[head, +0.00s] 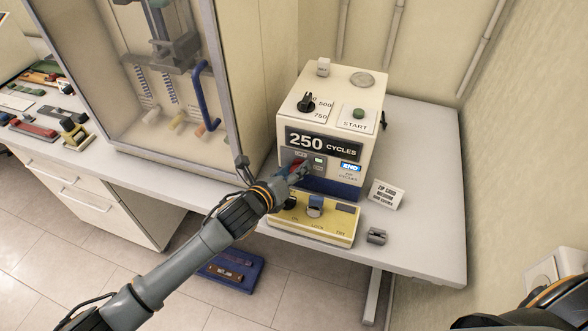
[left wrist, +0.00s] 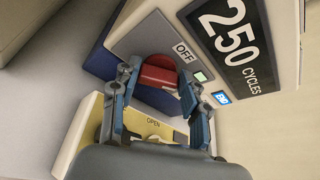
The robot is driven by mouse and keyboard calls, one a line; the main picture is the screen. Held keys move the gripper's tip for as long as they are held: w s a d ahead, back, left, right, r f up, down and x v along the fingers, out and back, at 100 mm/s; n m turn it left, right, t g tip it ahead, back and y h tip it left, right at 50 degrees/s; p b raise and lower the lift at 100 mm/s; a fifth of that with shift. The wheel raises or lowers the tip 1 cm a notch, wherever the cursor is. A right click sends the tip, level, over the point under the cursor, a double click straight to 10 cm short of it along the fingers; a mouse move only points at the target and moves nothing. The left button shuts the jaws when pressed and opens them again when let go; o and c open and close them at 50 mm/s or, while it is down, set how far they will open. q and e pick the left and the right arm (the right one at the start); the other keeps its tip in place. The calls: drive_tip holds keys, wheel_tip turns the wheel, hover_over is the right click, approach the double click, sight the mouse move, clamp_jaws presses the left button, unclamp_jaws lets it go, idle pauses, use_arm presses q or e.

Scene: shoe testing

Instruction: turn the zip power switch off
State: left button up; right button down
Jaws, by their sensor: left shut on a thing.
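The zip tester (head: 365,105) is a cream box with a dark display reading "250 CYCLES" and a lit blue "END" sign. Its red power switch (left wrist: 158,77) sits on a grey panel below the display, beside the word "OFF" and a small pale green light (left wrist: 200,76). My left gripper (head: 301,172) reaches this panel from the lower left. In the left wrist view its blue-grey fingers (left wrist: 158,100) are on either side of the red switch, shut on it. In the head view the gripper mostly hides the switch. My right gripper is out of view.
A glass-fronted cabinet (head: 247,150) stands close on the left. The table's right side is clear.

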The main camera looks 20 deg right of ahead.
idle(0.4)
use_arm(q)
drive_tip(key=o, duration=1.2)
drive_tip(key=shift+c, duration=0.2)
drive_tip(key=shift+a, duration=0.1)
drive_tip(key=v, duration=1.2)
drive_tip(key=shift+f, duration=0.2)
